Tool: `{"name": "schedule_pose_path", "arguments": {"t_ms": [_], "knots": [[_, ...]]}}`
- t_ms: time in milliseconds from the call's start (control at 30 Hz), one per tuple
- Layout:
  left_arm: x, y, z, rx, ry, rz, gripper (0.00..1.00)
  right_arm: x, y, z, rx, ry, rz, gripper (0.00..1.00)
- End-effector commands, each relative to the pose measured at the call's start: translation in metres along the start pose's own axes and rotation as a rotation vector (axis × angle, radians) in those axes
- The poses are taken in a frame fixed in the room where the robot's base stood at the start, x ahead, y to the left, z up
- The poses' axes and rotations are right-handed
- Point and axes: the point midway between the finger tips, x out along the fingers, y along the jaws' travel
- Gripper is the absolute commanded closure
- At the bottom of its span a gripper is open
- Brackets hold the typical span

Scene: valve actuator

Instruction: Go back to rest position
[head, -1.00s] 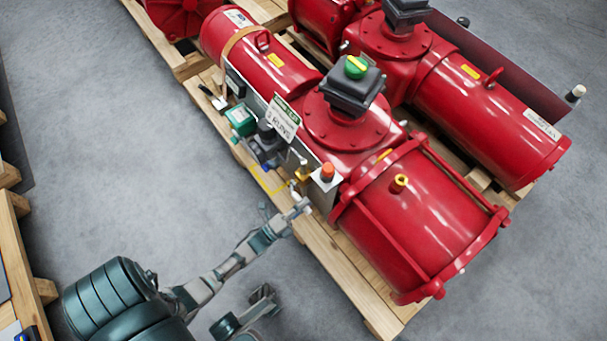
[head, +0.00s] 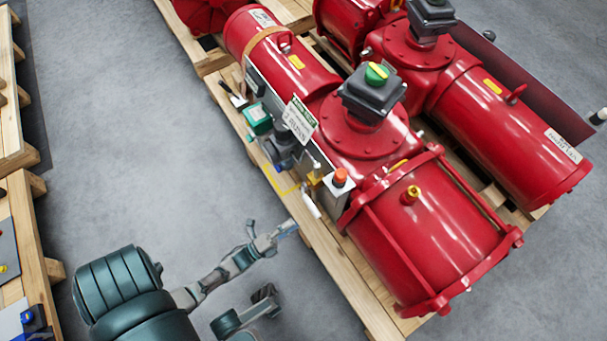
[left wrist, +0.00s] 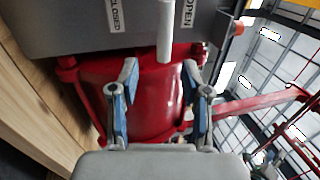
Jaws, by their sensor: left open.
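My left gripper (head: 270,238) is open and empty at the near side of the front red valve actuator (head: 420,225). A white lever handle (head: 311,205) hangs from the actuator's control box, just beyond the fingertips and apart from them. In the left wrist view the two blue-padded fingers (left wrist: 160,85) are spread. The white handle (left wrist: 165,35) points down between the OPEN label (left wrist: 188,14) and the CLOSED label (left wrist: 113,15), with its end in front of the gap between the fingers.
The actuator rests on a wooden pallet (head: 345,280), with a second red actuator (head: 500,110) behind it. An orange-red button (head: 340,177) and a green-topped indicator (head: 376,74) stick up. Bare grey floor (head: 130,120) lies left of the pallet. Another wooden pallet (head: 18,150) is at the far left.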

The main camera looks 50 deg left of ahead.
Motion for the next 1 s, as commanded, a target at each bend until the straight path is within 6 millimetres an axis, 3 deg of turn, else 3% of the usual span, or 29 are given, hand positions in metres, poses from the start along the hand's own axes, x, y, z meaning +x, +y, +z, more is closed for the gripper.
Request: {"name": "schedule_pose_path", "arguments": {"t_ms": [233,800,933,1000], "knots": [[-0.024,0.001,-0.001,0.0,0.001,0.001,0.53,0.0,0.0,0.0,0.0,0.0,-0.001,0.6],[-0.024,0.001,-0.001,-0.001,0.0,0.0,0.53,0.0,0.001,0.003,0.001,-0.004,0.0,0.6],[-0.013,-0.011,-0.005,-0.041,0.01,-0.029,0.53,0.0,0.0,0.0,0.0,0.001,0.0,0.6],[0.006,-0.031,-0.015,-0.119,0.03,-0.077,0.53,0.0,0.0,0.0,0.0,0.0,0.0,0.6]]}}
